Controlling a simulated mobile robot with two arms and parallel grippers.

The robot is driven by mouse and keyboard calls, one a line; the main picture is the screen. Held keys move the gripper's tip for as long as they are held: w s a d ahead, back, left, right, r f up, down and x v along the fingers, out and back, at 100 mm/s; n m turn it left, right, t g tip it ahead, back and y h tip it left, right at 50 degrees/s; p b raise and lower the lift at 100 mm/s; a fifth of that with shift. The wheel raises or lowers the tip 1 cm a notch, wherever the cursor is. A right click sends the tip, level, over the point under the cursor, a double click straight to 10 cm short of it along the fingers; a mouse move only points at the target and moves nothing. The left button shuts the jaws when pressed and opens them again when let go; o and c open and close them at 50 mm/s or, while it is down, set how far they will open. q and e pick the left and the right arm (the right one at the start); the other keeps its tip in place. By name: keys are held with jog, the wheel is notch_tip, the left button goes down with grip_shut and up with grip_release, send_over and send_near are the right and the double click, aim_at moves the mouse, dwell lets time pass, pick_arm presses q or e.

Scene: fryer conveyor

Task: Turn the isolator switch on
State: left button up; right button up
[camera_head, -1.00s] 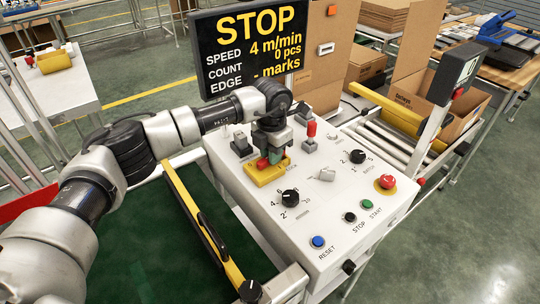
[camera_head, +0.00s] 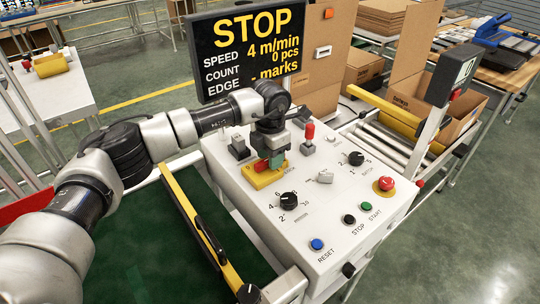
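The isolator switch is a yellow base (camera_head: 261,181) with a red handle (camera_head: 261,166), on the far left part of the light grey control panel (camera_head: 318,222). My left gripper (camera_head: 270,162) points down over the switch, with its fingertips right at the red handle. A green finger pad shows just right of the red. The gripper and wrist hide much of the handle, so I cannot tell whether the fingers are clamped on it. The sign (camera_head: 253,48) above reads STOP, 4 m/min, 0 pcs. My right gripper is not in view.
Close by on the panel stand a red-tipped lever (camera_head: 309,133), a black dial (camera_head: 289,200), another dial (camera_head: 356,158) and a red emergency button (camera_head: 386,184). Blue reset (camera_head: 317,244), black stop and green start buttons line the front. A green conveyor belt (camera_head: 150,235) lies left.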

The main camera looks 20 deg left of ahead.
pick_arm(q)
notch_tip(320, 180, up, 11)
jog(key=shift+f+b, duration=0.15)
jog(key=shift+b, duration=0.2)
dwell(0.4)
